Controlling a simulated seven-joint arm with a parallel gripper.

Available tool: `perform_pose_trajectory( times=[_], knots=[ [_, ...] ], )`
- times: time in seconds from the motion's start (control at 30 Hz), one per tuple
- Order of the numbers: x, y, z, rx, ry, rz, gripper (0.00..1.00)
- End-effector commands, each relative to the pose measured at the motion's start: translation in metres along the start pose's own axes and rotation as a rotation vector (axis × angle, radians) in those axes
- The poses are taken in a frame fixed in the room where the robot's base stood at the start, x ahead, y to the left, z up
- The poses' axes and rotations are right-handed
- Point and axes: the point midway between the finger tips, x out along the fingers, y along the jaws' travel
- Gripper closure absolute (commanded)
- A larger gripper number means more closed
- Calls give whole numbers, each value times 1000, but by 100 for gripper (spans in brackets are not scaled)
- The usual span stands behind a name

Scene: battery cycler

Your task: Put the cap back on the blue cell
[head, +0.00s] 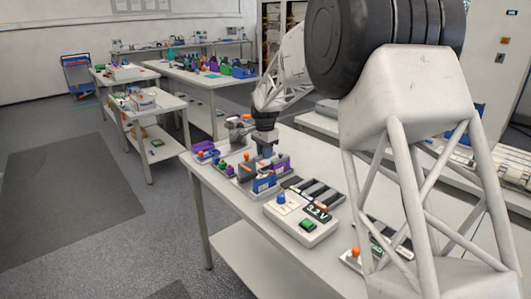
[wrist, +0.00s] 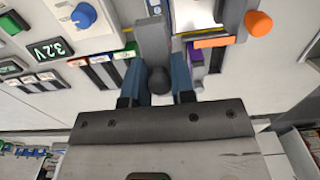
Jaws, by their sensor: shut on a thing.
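My gripper (wrist: 164,80) is shut on a dark round knob (wrist: 158,82), held between its two blue fingers. The knob appears to belong to the cap. A grey piece (wrist: 152,38) extends beyond it; I cannot tell whether it is part of the cap. In the head view my gripper (head: 266,149) points down over the row of racks on the bench. A blue and white item (head: 264,184), perhaps the blue cell, stands just below and in front of it. The fingertips and any contact with the cell are hard to make out.
A white cycler box (head: 301,222) with a blue dial, green button and 3.2V display stands in front of the racks. The dial (wrist: 83,15) shows at the wrist view's upper left. An orange knob (wrist: 258,23) stands close to the right of my gripper. Dark slotted trays (head: 317,190) lie beside the racks.

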Motion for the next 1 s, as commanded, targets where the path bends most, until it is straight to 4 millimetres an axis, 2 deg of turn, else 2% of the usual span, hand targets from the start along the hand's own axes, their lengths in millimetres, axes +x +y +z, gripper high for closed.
perform_pose_trajectory(
  times=[0.37,1.0],
  knots=[
    [10,0,0,0,0,0,100],
    [52,0,0,0,0,0,100]
  ],
)
